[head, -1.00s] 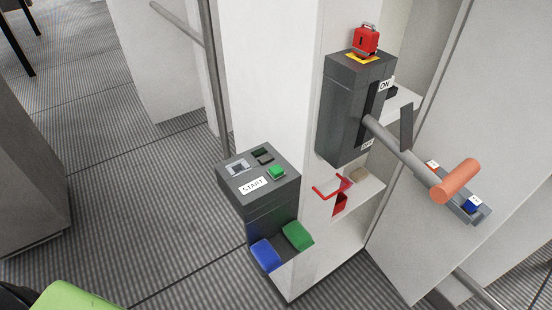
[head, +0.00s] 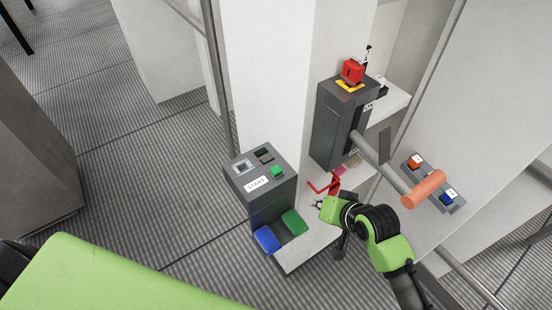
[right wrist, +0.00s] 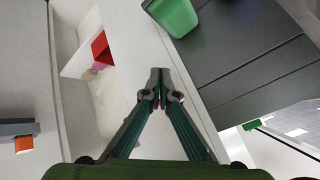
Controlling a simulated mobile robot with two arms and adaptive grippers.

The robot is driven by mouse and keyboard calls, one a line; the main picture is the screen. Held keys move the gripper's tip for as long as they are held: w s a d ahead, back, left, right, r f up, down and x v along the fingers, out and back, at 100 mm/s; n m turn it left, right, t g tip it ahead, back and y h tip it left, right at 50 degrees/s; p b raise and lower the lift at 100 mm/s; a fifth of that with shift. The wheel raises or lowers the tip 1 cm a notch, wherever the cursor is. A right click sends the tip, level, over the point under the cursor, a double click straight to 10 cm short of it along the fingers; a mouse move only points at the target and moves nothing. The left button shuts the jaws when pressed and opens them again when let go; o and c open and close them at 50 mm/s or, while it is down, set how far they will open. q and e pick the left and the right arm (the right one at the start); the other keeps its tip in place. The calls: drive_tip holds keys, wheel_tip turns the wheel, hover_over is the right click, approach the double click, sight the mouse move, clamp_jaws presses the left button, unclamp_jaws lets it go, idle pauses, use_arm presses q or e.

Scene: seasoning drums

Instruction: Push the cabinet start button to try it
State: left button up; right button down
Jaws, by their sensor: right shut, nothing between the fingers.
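The cabinet start box (head: 270,205) is a dark grey box on the cabinet's white end. Its sloped top carries a green button (head: 278,171) beside a START label (head: 257,184). In the right wrist view a small green button (right wrist: 250,124) and part of a white label (right wrist: 297,132) show at the right edge. My right gripper (head: 319,204) is shut and empty, to the right of the box and lower than its top, apart from the button. Its closed fingertips (right wrist: 159,76) point past the box's side. My left gripper is not in view.
A red bracket (head: 323,186) is just above my right gripper. A switch box (head: 339,125) with an orange-handled lever (head: 424,189) stands to the right.

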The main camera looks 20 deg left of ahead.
drive_tip(key=s+a+r+n+y+p, duration=0.1)
drive_tip(key=a+r, duration=0.2)
drive_tip(key=r, duration=0.5)
drive_tip(key=s+a+r+y+p, duration=0.1)
drive_tip(key=a+r+p, duration=0.15)
drive_tip(key=r, duration=0.45)
wheel_tip(320, 180, up, 8)
drive_tip(key=g, duration=0.1)
hover_over(278, 171)
drive_tip(key=shift+f, duration=0.15)
wheel_tip(278, 171, down, 6)
drive_tip(key=b, duration=0.7)
drive_tip(key=shift+f+b, duration=0.25)
drive_tip(key=shift+b, duration=0.1)
drive_tip(key=shift+f, duration=1.05)
drive_tip(key=shift+f, duration=0.1)
